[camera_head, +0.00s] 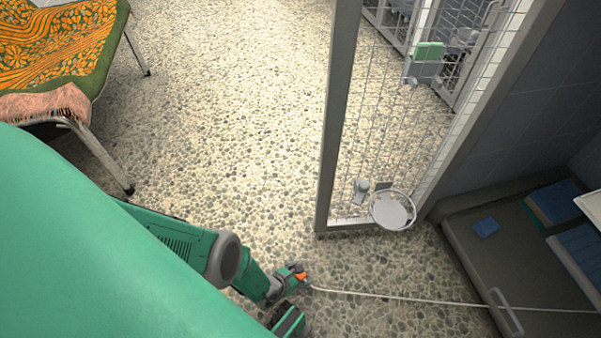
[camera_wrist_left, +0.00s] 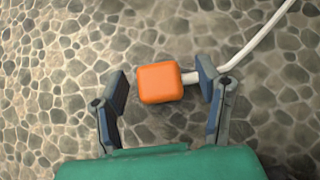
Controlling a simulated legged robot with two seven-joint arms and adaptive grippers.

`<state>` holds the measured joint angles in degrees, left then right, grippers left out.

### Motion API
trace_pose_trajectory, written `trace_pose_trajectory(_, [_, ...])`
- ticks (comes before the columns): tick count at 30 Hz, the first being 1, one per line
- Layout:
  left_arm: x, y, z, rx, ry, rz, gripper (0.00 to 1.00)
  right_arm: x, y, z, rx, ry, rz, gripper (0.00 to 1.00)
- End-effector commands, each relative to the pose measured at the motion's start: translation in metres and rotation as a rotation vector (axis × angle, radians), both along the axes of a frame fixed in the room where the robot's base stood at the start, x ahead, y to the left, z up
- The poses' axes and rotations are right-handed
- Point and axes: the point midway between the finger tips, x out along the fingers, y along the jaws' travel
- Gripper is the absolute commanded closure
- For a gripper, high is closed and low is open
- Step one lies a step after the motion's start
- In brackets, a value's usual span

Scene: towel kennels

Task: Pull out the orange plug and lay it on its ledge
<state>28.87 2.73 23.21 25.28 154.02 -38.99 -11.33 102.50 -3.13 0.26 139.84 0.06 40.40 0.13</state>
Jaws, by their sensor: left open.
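The orange plug (camera_wrist_left: 160,82) shows in the left wrist view as a rounded orange block on a white cable (camera_wrist_left: 250,50). Stony floor is behind it; I cannot tell whether it touches the floor. My left gripper (camera_wrist_left: 162,86) is open, with one finger on each side of the plug. A gap shows at the left finger; the right finger is beside the cable end. In the head view the plug (camera_head: 300,275) is a small orange patch at my left gripper (camera_head: 293,277). No socket or ledge can be made out. My right gripper is not seen.
The cable (camera_head: 400,298) runs right across the floor to a dark grey platform (camera_head: 465,235) with blue items. A wire mesh gate (camera_head: 385,130) with a round white bowl (camera_head: 392,210) stands beyond. A cot (camera_head: 75,60) with patterned cloth is upper left. Open floor lies between.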

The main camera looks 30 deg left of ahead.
Motion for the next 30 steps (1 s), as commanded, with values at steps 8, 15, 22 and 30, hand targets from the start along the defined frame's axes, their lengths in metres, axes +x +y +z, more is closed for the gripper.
trace_pose_trajectory(8, [-0.001,0.000,0.000,-0.001,0.000,-0.001,0.95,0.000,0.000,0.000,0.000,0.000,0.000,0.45])
trace_pose_trajectory(15, [-0.001,0.001,0.001,0.000,0.001,0.000,1.00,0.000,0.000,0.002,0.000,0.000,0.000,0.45])
trace_pose_trajectory(22, [0.000,0.001,0.026,0.000,0.000,0.001,1.00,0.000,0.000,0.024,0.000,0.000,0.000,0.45])
trace_pose_trajectory(30, [-0.001,0.001,0.072,0.000,0.001,0.001,1.00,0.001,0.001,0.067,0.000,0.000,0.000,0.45])
